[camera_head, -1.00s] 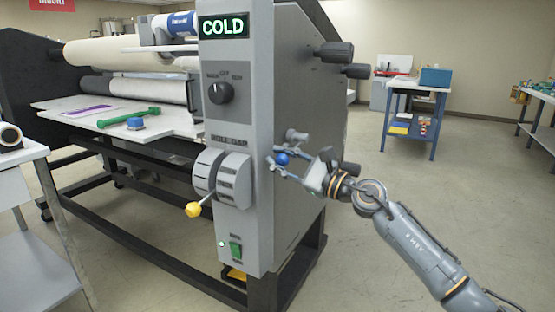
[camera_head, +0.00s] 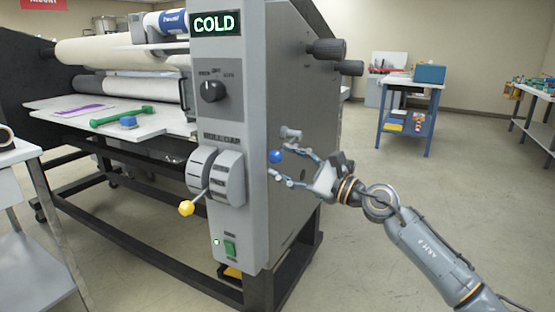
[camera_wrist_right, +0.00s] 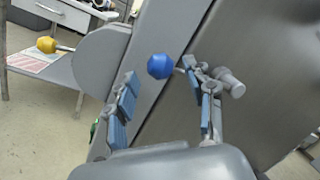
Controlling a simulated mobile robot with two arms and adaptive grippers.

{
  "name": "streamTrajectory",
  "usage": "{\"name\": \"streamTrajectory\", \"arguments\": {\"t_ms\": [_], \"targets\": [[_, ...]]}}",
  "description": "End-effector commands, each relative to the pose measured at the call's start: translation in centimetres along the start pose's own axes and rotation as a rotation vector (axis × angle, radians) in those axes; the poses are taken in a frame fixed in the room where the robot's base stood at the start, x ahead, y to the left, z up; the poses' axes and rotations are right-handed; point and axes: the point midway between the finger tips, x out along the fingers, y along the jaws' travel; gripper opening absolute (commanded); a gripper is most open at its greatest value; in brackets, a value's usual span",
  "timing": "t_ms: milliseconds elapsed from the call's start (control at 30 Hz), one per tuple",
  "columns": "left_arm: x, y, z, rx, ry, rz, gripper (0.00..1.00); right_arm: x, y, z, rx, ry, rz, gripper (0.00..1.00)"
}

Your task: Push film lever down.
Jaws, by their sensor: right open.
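A lever with a blue ball knob (camera_head: 275,156) sticks out from the right side panel of the laminator (camera_head: 290,90); I take it for the film lever. My right gripper (camera_head: 281,167) is open at this lever. In the right wrist view the blue knob (camera_wrist_right: 160,66) lies between and just beyond the blue-padded fingertips (camera_wrist_right: 160,75). I cannot tell whether a finger touches it. A grey fitting (camera_wrist_right: 229,82) on the side panel shows behind the right finger. My left gripper does not show.
A yellow-knobbed lever (camera_head: 187,208) sits on the roll gap dial (camera_head: 216,178) on the front panel. Two dark handles (camera_head: 327,49) stick out higher on the side. A blue-framed table (camera_head: 409,101) stands behind. The floor (camera_head: 430,195) to the right is clear.

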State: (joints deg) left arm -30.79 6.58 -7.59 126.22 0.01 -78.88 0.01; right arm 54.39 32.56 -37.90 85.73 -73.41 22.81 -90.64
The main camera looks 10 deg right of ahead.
Motion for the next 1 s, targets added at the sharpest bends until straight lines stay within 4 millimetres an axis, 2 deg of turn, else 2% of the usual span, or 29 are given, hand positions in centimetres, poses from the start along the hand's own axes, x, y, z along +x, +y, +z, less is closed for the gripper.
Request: {"name": "streamTrajectory", "arguments": {"t_ms": [33,200,400,600,867,933,1000], "targets": [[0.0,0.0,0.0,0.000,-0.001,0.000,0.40,-1.3,0.1,-0.3,0.001,0.005,0.000,0.53],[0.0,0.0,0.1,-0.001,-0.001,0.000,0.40,-5.0,0.1,-0.3,0.001,0.006,0.000,0.53],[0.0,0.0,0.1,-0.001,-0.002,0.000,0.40,-8.0,0.0,-0.3,0.002,0.006,-0.001,0.53],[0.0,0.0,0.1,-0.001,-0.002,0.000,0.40,-9.1,0.0,-0.2,0.001,0.005,-0.001,0.53],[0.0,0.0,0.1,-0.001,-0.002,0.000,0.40,-9.1,0.0,-0.2,0.003,0.004,-0.002,0.53],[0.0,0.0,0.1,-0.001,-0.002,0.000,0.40,-9.1,0.2,-0.2,0.036,-0.002,-0.015,0.53],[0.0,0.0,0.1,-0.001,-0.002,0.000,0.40,-9.0,0.8,-0.3,0.141,-0.021,-0.054,0.53]]}}
